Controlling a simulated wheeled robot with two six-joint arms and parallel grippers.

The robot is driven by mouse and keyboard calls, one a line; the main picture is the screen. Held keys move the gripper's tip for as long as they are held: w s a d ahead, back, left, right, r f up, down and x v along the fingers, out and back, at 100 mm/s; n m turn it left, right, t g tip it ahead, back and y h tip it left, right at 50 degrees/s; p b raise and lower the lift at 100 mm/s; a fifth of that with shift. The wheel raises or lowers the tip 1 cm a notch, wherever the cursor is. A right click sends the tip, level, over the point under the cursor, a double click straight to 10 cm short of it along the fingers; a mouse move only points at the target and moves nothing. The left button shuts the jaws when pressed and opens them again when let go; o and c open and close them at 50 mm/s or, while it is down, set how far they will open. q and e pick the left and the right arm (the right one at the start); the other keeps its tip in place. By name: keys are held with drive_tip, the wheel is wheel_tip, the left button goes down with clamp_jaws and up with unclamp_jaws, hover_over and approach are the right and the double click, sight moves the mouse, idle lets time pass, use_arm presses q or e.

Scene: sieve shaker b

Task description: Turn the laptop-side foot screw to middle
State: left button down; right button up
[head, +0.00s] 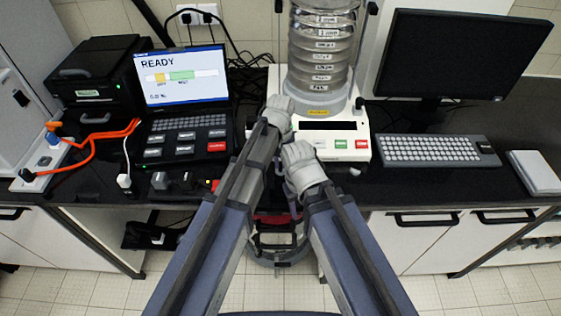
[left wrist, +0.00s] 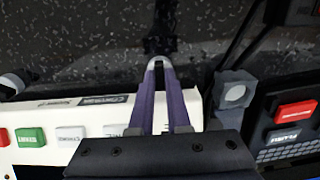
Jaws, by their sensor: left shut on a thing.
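The white sieve shaker (head: 275,90) stands on the black bench with its stack of clear sieves (head: 322,45). The laptop (head: 182,78) is open to its left; its screen reads READY above a bar with orange and green parts. My left gripper (head: 279,108) is at the shaker's front left corner. In the left wrist view its purple fingers (left wrist: 158,75) are shut on a small grey rounded piece (left wrist: 158,61), apparently the laptop-side foot screw, mostly hidden by the fingertips.
A grey block (left wrist: 235,92) stands between the shaker and laptop, close beside my left fingers. A keyboard (head: 435,150) and monitor (head: 460,55) are on the right. A black printer-like box (head: 98,78) and orange cables (head: 92,143) are on the left.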

sight(281, 165)
use_arm(q)
drive_tip(key=c, duration=1.2)
unclamp_jaws()
drive_tip(key=shift+o, duration=0.2)
drive_tip(key=shift+r, duration=0.1)
wheel_tip(281, 165, up, 8)
drive_tip(key=p, duration=0.8)
drive_tip(key=shift+f, duration=0.2)
